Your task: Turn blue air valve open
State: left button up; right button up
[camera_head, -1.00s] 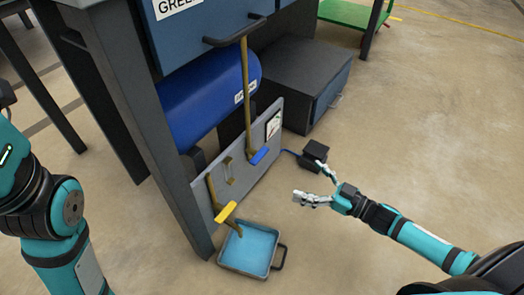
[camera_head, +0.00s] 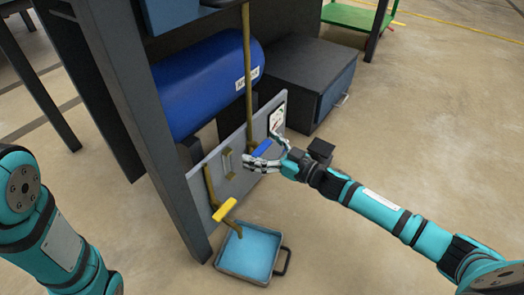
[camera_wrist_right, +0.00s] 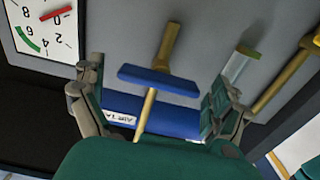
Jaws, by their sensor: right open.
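The blue air valve handle (camera_head: 262,149) sits on a brass pipe at the grey panel (camera_head: 232,163) under the workbench. In the right wrist view the blue handle (camera_wrist_right: 158,81) lies crosswise between my fingers, with a gap on both sides. My right gripper (camera_head: 262,158) is open around the handle, and I see no finger touching it. It also shows in the right wrist view (camera_wrist_right: 155,100). My left arm shows at the left edge of the head view, but its gripper is out of the picture.
A yellow valve handle (camera_head: 225,210) is nearer, above a blue tray (camera_head: 248,255) on the floor. A gauge (camera_wrist_right: 45,25) is on the panel. A blue air tank (camera_head: 208,85) lies behind it. A small black box (camera_head: 321,149) stands right of the panel.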

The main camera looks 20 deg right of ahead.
jog(key=c, duration=1.2)
jog(key=shift+o, duration=0.2)
